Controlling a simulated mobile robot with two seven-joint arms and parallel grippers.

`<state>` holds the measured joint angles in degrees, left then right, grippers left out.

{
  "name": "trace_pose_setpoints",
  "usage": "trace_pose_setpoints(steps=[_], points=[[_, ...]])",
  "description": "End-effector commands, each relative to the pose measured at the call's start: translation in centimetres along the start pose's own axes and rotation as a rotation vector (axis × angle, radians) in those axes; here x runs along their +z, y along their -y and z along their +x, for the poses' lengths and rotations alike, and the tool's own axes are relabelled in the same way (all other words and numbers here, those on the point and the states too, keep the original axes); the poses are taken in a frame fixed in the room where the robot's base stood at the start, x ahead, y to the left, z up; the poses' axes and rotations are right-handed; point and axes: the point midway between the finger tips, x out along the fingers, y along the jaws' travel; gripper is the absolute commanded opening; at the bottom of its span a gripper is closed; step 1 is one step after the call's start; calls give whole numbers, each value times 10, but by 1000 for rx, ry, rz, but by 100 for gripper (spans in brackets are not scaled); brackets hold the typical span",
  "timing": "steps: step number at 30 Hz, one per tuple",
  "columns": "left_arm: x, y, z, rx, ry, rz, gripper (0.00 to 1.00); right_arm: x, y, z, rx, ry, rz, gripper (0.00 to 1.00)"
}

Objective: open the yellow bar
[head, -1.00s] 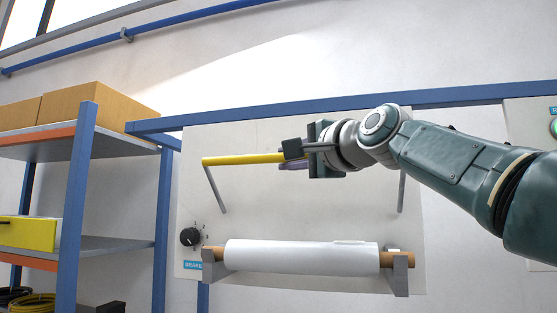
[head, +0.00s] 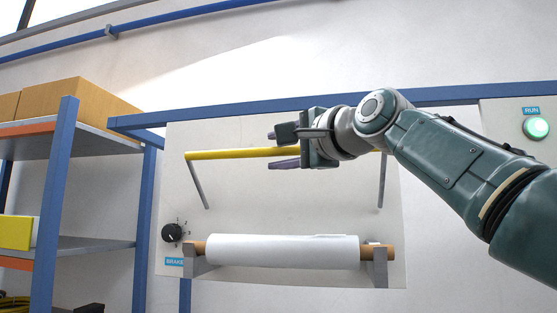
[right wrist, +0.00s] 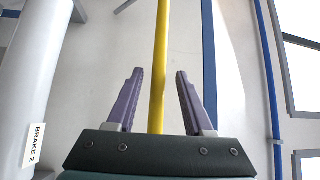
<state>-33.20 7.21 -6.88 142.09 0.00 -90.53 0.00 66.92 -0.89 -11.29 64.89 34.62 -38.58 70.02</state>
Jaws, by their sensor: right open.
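The yellow bar (head: 228,154) runs level across the upper part of a white panel (head: 290,213), carried by two grey arms (head: 198,184). My right gripper (head: 278,148) is at the bar's middle, coming from the right. Its fingers are open, one above and one below the bar in the head view. In the right wrist view the bar (right wrist: 160,62) passes between the two purple fingers (right wrist: 158,103), with a gap on each side. The bar's stretch behind the gripper is hidden in the head view. My left gripper is not in view.
Below the bar, a white roll (head: 282,249) sits on brackets on the panel. A black brake knob (head: 172,232) is at the panel's lower left. A blue-framed shelf (head: 58,190) with boxes stands at left.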

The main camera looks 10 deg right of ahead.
Motion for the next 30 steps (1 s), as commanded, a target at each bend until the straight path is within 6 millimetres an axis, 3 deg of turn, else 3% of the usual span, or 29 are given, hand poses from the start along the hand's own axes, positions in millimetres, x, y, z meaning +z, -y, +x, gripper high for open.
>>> trace_pose_setpoints(steps=[1,6,15,30], points=[[4,-1,14,0,0,0,50,0,-7,-8,-4,-1,-2,52],[12,-2,36,2,0,-2,50,0,-7,-35,-5,-1,-3,52],[19,-5,59,8,-1,-10,50,0,-3,-70,-1,0,-1,52],[19,-5,60,6,0,-8,50,0,0,-75,0,0,0,52]])
